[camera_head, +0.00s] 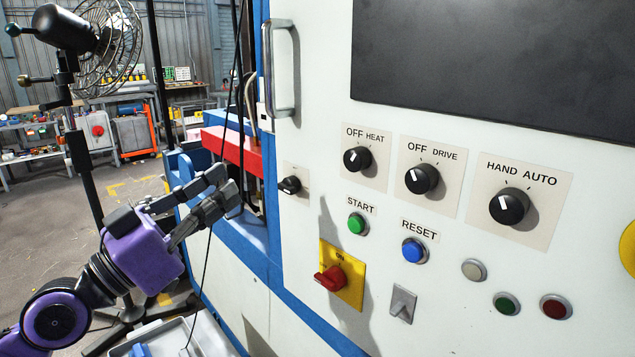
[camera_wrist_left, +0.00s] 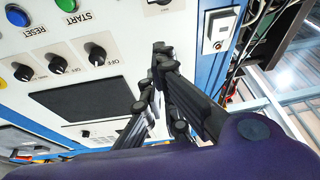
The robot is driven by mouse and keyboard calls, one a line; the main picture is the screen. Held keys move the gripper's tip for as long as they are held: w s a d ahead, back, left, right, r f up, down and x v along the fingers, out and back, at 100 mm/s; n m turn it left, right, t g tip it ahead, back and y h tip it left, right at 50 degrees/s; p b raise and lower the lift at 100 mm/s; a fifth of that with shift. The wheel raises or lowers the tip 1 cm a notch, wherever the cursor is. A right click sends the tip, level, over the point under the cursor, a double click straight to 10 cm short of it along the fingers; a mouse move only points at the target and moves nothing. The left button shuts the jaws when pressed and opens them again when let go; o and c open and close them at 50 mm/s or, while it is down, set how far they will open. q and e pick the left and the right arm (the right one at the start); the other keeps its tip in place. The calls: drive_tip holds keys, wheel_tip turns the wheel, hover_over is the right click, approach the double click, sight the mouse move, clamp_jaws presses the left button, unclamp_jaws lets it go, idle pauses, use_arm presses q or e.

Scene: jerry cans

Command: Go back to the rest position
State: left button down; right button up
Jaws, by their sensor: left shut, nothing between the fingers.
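My left gripper (camera_head: 226,190) has a purple body and dark fingers. It is shut and empty, in the air in front of the left edge of the white machine panel (camera_head: 300,225). The small black knob (camera_head: 289,185) at that edge is to the right of its fingertips, apart in the picture. In the left wrist view the closed fingers (camera_wrist_left: 156,75) show with nothing between them, and the panel (camera_wrist_left: 50,60) lies beyond. My right gripper is not in view.
The panel carries a metal handle (camera_head: 281,68), knobs, buttons, a red switch (camera_head: 330,278) on a yellow plate, and a dark screen (camera_head: 500,60). A fan (camera_head: 108,45) stands at the upper left. A grey container (camera_head: 205,338) is at the bottom. Open floor lies left.

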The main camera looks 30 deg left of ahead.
use_arm(q)
drive_tip(key=w+a+f+n+g+y+p, duration=0.1)
drive_tip(key=a+f+y, duration=0.1)
drive_tip(key=f, duration=0.5)
drive_tip(key=w+a+f+g+y, duration=0.2)
drive_tip(key=f, duration=0.5)
drive_tip(key=s+f+n+g+y+p, duration=0.1)
drive_tip(key=s+f+g, duration=0.15)
drive_tip(key=f, duration=0.65)
drive_tip(key=s+f+g+y+p, duration=0.1)
drive_tip(key=s+f+y+p, duration=0.15)
drive_tip(key=f, duration=0.75)
drive_tip(key=s+d+f+g+p, duration=0.2)
drive_tip(key=s+d+f+g, duration=0.35)
drive_tip(key=s+f, duration=0.7)
drive_tip(key=s+d+f+h+p, duration=0.1)
drive_tip(key=s+d+f, duration=0.4)
drive_tip(key=s+d, duration=0.5)
drive_tip(key=d+p, duration=0.1)
drive_tip(key=d, duration=0.2)
drive_tip(key=shift+d+f+n+p, duration=0.2)
drive_tip(key=shift+n+p, duration=0.1)
drive_tip(key=shift+n, duration=0.1)
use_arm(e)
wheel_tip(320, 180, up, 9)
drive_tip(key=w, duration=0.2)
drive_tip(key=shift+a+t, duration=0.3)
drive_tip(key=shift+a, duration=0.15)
